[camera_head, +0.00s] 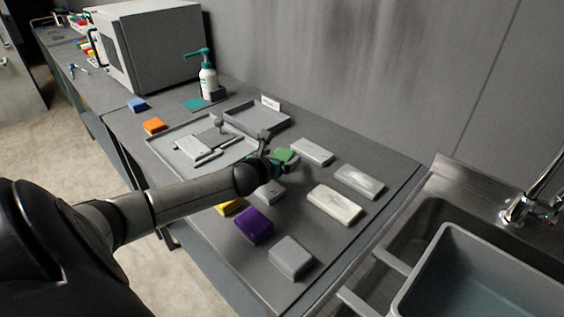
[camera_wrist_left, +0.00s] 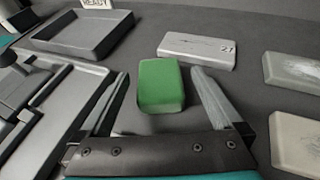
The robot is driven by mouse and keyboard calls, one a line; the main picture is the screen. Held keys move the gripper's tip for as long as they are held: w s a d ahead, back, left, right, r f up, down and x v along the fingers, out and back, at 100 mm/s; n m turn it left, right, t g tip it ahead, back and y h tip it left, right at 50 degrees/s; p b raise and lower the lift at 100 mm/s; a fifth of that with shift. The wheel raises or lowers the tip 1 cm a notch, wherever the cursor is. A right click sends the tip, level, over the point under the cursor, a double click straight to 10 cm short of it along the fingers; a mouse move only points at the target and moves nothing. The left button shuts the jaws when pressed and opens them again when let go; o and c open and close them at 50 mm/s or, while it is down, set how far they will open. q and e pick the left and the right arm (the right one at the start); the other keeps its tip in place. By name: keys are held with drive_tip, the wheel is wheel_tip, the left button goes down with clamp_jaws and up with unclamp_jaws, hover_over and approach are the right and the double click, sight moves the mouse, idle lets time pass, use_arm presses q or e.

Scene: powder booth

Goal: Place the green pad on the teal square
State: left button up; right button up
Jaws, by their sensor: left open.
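The green pad (camera_wrist_left: 160,84) lies on the grey bench top and shows in the left wrist view between the spread fingers of my left gripper (camera_wrist_left: 158,95). In the head view the green pad (camera_head: 285,155) is partly hidden by my left gripper (camera_head: 276,158). The gripper is open, and I cannot tell whether a finger touches the pad. The teal square (camera_head: 195,104) lies flat at the back of the bench, beside the white pump bottle, with nothing on it. My right gripper is not in view.
A pump bottle (camera_head: 208,80) stands by the teal square. A shallow tray (camera_head: 257,116) and a larger tray (camera_head: 165,138) with tools lie between. Pale blocks (camera_head: 335,203), a purple block (camera_head: 254,225) and an orange block (camera_head: 155,126) are around. A sink (camera_head: 470,270) is at right.

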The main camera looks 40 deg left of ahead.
use_arm(q)
drive_tip(key=shift+x, duration=0.95)
drive_tip(key=shift+r, duration=0.1)
drive_tip(key=c, duration=1.5)
